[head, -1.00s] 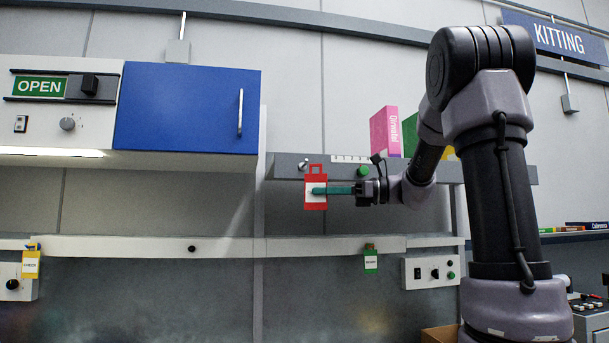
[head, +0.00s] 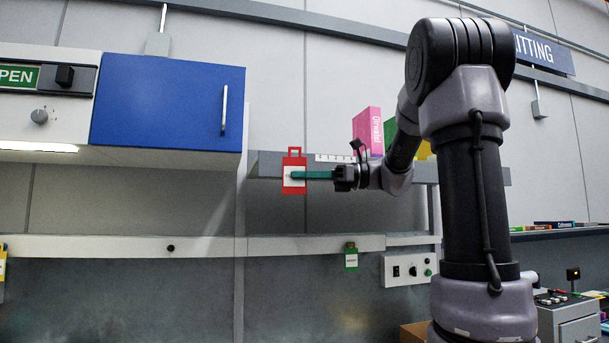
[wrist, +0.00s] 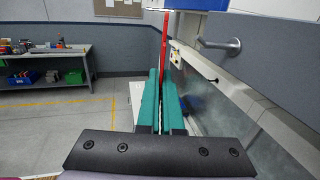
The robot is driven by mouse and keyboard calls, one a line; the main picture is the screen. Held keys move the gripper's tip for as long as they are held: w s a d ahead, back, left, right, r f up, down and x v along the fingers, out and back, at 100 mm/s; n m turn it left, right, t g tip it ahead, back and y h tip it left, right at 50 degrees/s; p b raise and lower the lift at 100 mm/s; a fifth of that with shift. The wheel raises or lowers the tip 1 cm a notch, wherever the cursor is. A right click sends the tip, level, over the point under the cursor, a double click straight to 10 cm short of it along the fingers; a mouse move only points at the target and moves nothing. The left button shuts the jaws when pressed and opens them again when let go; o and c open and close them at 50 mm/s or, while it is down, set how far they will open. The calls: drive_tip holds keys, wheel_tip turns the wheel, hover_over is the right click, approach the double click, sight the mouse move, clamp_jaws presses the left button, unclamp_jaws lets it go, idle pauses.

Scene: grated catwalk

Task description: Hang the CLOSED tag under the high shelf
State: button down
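A red tag with a white face (head: 287,184) is gripped by my gripper (head: 297,175), whose teal fingers cover part of the face; its wording is unreadable. The tag is upright, its top loop level with the top edge of the grey high shelf (head: 460,173). In the wrist view the tag shows edge-on as a thin red strip (wrist: 165,38) between the teal fingers (wrist: 160,75). A metal peg (wrist: 218,44) sticks out from a grey face to the right of the tag, apart from it. In the head view the peg is hidden.
A blue cabinet (head: 165,110) stands left of the shelf. A pink box (head: 367,130) stands on the shelf. The wall between shelf and rail is clear.

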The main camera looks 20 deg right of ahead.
drive_tip(key=shift+w+f, duration=0.25)
drive_tip(key=shift+w, duration=0.9)
drive_tip(key=shift+w+f, duration=0.2)
drive_tip(key=shift+w, duration=1)
drive_tip(key=shift+w+f, duration=0.25)
drive_tip(key=shift+w, duration=0.9)
drive_tip(key=c, duration=1)
unclamp_jaws()
